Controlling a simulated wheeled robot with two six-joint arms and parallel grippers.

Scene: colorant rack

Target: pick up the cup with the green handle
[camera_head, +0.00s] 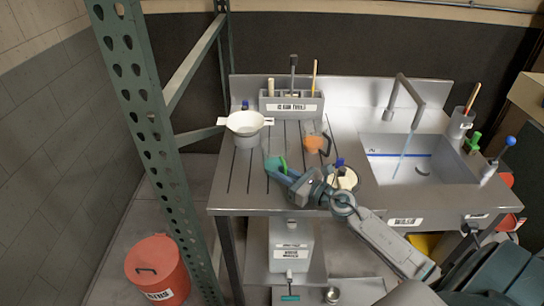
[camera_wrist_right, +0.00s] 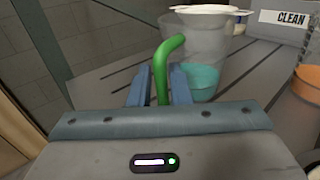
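The clear cup with the green handle (camera_head: 277,163) stands on the grooved left part of the steel counter, with teal liquid in it. In the right wrist view the cup (camera_wrist_right: 199,80) is just ahead, and its green handle (camera_wrist_right: 162,70) rises between the two blue fingers of my right gripper (camera_wrist_right: 161,85). The fingers are close to the handle on both sides; whether they press on it I cannot tell. In the head view my right gripper (camera_head: 279,176) reaches in from the lower right to the cup's near side. My left gripper is not in view.
A white bowl-shaped container (camera_head: 246,123) stands behind the cup. A cup with orange liquid (camera_head: 315,144) is to its right, and a cup with pale contents (camera_head: 345,179) is beside my right arm. A tool holder (camera_head: 291,105) and sink (camera_head: 416,165) are farther back and right.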

